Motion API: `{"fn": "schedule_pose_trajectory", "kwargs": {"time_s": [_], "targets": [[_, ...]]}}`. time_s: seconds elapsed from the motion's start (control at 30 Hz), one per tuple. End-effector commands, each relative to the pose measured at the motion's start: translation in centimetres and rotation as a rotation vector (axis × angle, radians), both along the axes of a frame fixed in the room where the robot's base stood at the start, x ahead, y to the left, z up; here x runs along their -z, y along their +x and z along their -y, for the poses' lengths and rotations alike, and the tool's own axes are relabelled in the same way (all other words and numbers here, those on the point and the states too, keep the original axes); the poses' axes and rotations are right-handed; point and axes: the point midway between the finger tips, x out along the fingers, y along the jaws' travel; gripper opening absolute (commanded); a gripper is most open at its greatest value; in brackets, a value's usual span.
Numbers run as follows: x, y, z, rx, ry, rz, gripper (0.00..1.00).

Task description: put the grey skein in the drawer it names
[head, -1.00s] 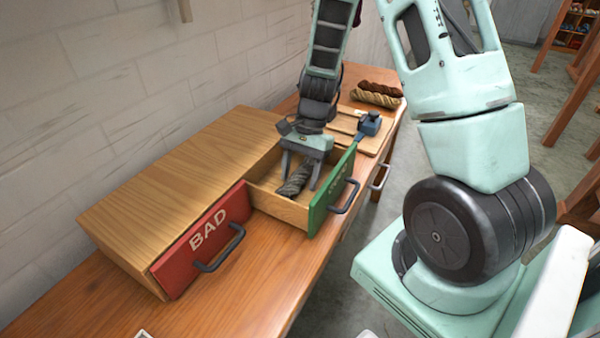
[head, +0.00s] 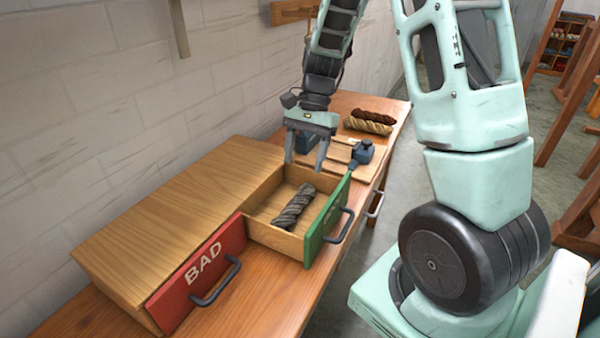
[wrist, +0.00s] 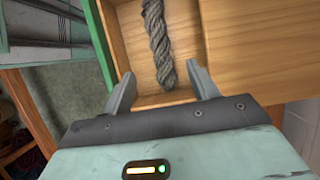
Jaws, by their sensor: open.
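The grey skein (head: 294,207) lies in the open drawer with the green front (head: 327,222); it also shows inside the drawer in the wrist view (wrist: 158,45). The lettering on the green front is too slanted to read. The red drawer front (head: 200,276) beside it reads BAD and is shut. My gripper (head: 305,165) is open and empty, above the far end of the open drawer. In the wrist view its fingers (wrist: 160,88) stand apart, with the skein beyond them and nothing between them.
The wooden cabinet (head: 165,220) stands on the bench against the brick wall. Behind the drawer are a board (head: 345,152) with a blue tool (head: 362,152) and, farther back, brown (head: 376,116) and tan (head: 368,127) skeins.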

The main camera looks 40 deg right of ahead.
Motion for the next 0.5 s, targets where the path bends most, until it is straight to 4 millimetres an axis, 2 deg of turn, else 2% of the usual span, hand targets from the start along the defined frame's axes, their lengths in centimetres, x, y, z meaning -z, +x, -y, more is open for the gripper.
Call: {"fn": "schedule_pose_trajectory", "kwargs": {"time_s": [0.07,0.13,0.17,0.27,0.3,0.4,0.5], "targets": [[-0.6,0.0,-0.6,-0.028,0.000,0.008,0.59],[-1.1,-0.2,-2.8,-0.118,-0.003,0.031,0.59],[-1.4,-0.4,-4.3,-0.183,-0.005,0.048,0.59],[-2.5,-2.5,-11.1,-0.498,-0.015,0.128,0.59],[-2.9,-3.9,-14.0,-0.652,-0.021,0.169,0.59],[-3.7,-8.4,-20.1,-1.042,-0.040,0.272,0.59],[-4.0,-13.1,-23.9,-1.388,-0.059,0.364,0.59]]}}
